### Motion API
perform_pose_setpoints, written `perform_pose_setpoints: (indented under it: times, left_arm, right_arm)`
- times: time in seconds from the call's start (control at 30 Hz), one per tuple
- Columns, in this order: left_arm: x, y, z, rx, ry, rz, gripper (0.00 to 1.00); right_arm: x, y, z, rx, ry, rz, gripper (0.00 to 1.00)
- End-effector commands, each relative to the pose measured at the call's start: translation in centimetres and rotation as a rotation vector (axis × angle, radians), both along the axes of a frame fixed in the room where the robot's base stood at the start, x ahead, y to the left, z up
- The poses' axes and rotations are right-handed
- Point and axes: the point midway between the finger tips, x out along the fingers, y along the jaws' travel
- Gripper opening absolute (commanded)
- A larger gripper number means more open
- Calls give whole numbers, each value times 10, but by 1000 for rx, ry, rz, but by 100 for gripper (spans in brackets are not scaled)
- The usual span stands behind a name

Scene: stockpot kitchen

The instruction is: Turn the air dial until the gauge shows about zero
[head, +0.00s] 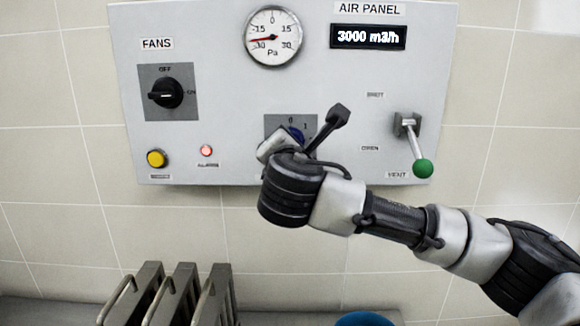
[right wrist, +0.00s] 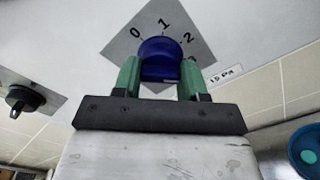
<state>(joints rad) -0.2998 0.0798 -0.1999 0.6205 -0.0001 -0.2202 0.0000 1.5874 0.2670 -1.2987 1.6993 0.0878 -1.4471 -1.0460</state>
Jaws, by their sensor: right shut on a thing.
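The blue air dial (head: 297,135) sits on a grey plate low in the middle of the panel, mostly hidden behind my right wrist in the head view. In the right wrist view the dial (right wrist: 160,50) stands between the two green fingers of my right gripper (right wrist: 160,78), which is shut on it. Marks 0, 1 and 2 show around the dial. The round gauge (head: 273,37) at the panel's top has its red needle pointing left, between -15 and -30 Pa. My left gripper is not in view.
The black fans switch (head: 166,93) points to ON. The display (head: 368,37) reads 3000 m3/h. The vent lever (head: 416,147) with a green ball hangs down at the right. A yellow button (head: 157,158) and lit red alarm lamp (head: 206,150) are lower left. Metal racks (head: 170,295) stand below.

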Motion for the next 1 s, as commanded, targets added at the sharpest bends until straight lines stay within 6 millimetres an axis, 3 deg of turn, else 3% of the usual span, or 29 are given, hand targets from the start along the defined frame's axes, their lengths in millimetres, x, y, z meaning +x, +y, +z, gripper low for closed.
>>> perform_pose_setpoints:
  times: [0.03,0.4,1.0]
  left_arm:
    - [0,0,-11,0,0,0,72]
    - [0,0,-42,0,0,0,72]
    - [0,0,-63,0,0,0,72]
  right_arm:
    - [0,0,-6,48,1,-2,18]
    - [0,0,-4,394,1,-2,18]
    - [0,0,-1,742,0,-2,18]
